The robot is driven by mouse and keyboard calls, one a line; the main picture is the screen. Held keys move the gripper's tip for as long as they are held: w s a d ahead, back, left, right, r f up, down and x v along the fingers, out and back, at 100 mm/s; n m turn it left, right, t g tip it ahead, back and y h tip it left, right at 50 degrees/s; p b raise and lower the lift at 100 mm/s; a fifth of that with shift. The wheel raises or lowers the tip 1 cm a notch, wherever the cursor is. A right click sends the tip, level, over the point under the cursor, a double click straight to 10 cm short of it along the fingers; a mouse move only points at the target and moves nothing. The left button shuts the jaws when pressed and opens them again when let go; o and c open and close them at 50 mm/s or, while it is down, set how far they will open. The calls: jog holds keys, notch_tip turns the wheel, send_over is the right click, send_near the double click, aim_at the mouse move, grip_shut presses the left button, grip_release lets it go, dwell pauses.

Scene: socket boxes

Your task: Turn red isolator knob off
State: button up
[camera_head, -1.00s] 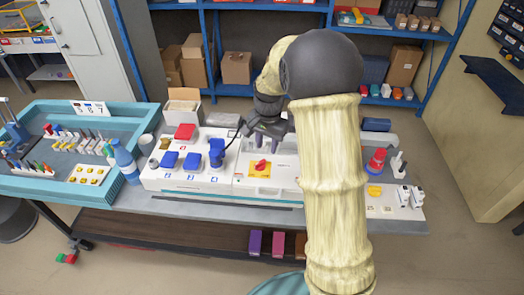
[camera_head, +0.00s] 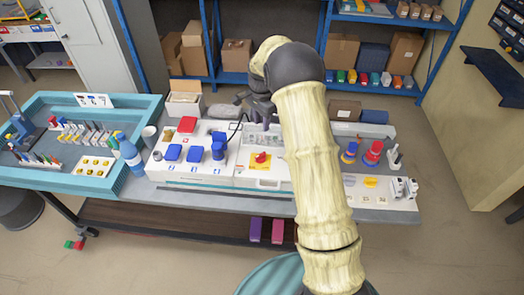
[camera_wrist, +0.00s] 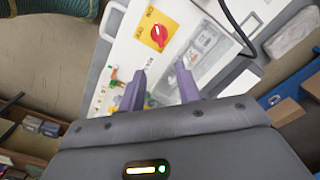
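The red isolator knob (camera_head: 261,158) sits on a yellow plate (camera_head: 254,164) on the white socket panel (camera_head: 210,178). In the wrist view the knob (camera_wrist: 158,35) stands on the yellow plate (camera_wrist: 150,27), above the fingertips and slightly left of the gap between them. ON and OFF lettering shows at the plate's edges, but the knob's exact setting is hard to tell. My gripper (camera_wrist: 163,68) is open and empty, its two purple fingers apart. In the head view my gripper (camera_head: 258,122) is behind the knob, apart from it, partly hidden by my arm.
Blue socket covers (camera_head: 195,153) and a red one (camera_head: 187,125) stand left of the knob. A clear-covered compartment (camera_wrist: 205,48) lies beside it. Red and blue plugs (camera_head: 372,153) stand at the right end. A black cable (camera_wrist: 237,28) crosses near the panel.

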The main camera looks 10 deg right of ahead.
aim_at(262, 154)
notch_tip(262, 154, down, 16)
jog(key=p, duration=0.6)
jog(key=shift+c, duration=0.4)
grip_shut()
